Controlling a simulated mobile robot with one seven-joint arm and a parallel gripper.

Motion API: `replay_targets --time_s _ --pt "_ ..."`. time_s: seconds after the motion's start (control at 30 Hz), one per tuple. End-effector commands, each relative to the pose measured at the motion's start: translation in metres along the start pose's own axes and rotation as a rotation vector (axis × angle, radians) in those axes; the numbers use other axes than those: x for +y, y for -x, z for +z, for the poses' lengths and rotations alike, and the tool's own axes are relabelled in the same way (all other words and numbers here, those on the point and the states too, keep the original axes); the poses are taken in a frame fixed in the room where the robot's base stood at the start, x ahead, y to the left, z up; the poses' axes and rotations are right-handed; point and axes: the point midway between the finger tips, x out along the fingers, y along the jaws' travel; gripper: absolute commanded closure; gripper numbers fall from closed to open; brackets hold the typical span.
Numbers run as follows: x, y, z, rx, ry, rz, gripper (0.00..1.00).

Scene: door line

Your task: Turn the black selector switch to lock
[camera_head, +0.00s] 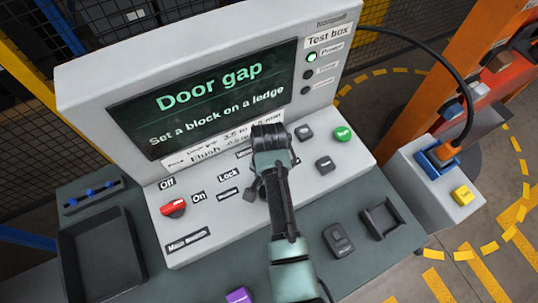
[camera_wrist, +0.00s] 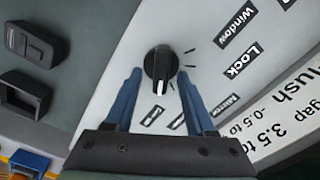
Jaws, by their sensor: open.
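The black selector switch (camera_wrist: 158,66) is a round knob with a white pointer line. In the wrist view its pointer aims down the picture, away from the Lock label (camera_wrist: 241,60), which lies to its right. My gripper (camera_wrist: 160,76) is open, with one blue finger on each side of the knob; a narrow gap shows, and contact cannot be told. In the head view my gripper (camera_head: 272,155) is over the panel and largely covers the switch. The Lock label (camera_head: 228,173) is visible just left of it.
The test box screen (camera_head: 205,95) stands behind. A red switch (camera_head: 173,208) is at left, and a green button (camera_head: 343,134) at right. An empty dark tray (camera_head: 103,255) is at the front left. A black holder (camera_head: 382,219) sits at the front right.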

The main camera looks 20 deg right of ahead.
Motion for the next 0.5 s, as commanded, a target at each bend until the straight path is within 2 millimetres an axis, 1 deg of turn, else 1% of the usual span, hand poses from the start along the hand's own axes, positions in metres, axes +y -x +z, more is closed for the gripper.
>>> replay_targets --time_s 0.13,0.37,0.4,0.47,0.5 --pt "0.0001 -0.0073 0.0001 0.0 0.0 0.0 0.45" --pt "-0.0001 -0.0081 -0.0001 0.001 0.0 -0.001 0.45" --pt "-0.0001 -0.008 -0.0001 0.001 0.0 -0.001 0.47" --pt "-0.0001 -0.0079 -0.0001 0.001 0.0 -0.001 0.58" --pt "-0.0001 -0.0079 -0.0002 0.001 0.0 -0.001 0.65"
